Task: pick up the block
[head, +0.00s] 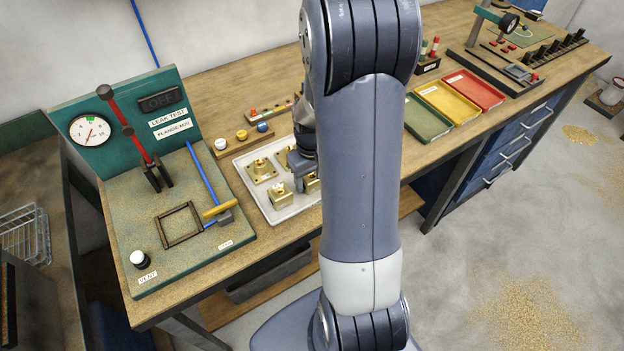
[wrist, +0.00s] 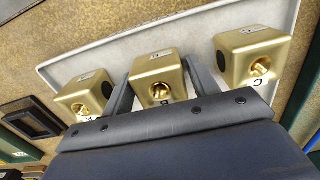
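Three brass blocks with round bores sit in a row in the wrist view: one marked A (wrist: 88,95) at left, one that seems marked B (wrist: 158,75) in the middle, and one marked C (wrist: 252,55) at right. My gripper (wrist: 157,70) has one finger on each side of the middle block, and a narrow gap shows at the right finger. Whether the left finger touches is unclear. In the head view my gripper (head: 301,165) is low over the pale tray (head: 246,164), partly hidden by my arm. A brass block (head: 280,196) stands left of it.
Coloured knobs (head: 242,135) stand behind the tray. Green, yellow and red bins (head: 450,102) lie to the right.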

